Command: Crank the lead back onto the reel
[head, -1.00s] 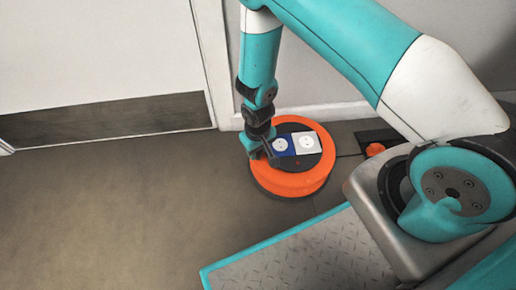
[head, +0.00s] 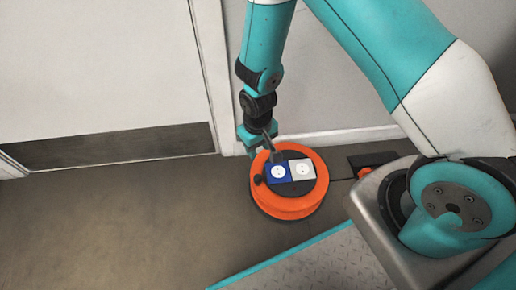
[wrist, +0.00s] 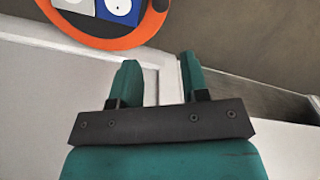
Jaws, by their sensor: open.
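The orange cable reel (head: 316,196) lies flat on the floor, with a blue socket (head: 279,173) and a pale socket (head: 303,169) on its dark hub. A dark crank knob (head: 259,179) stands at the left of its top. My gripper (head: 262,151) is above the reel's far left edge, apart from the knob. In the wrist view my gripper (wrist: 158,82) is open and empty, and the reel's orange rim (wrist: 97,42) is at the top, with the knob (wrist: 160,5) at its right edge. A thin dark lead (head: 343,179) runs right from the reel.
An orange plug (head: 365,173) is at a black floor plate (head: 372,159) right of the reel. A white door (head: 100,70) with a dark kick strip and a wall stand behind. My base deck is close in front. Floor to the left is clear.

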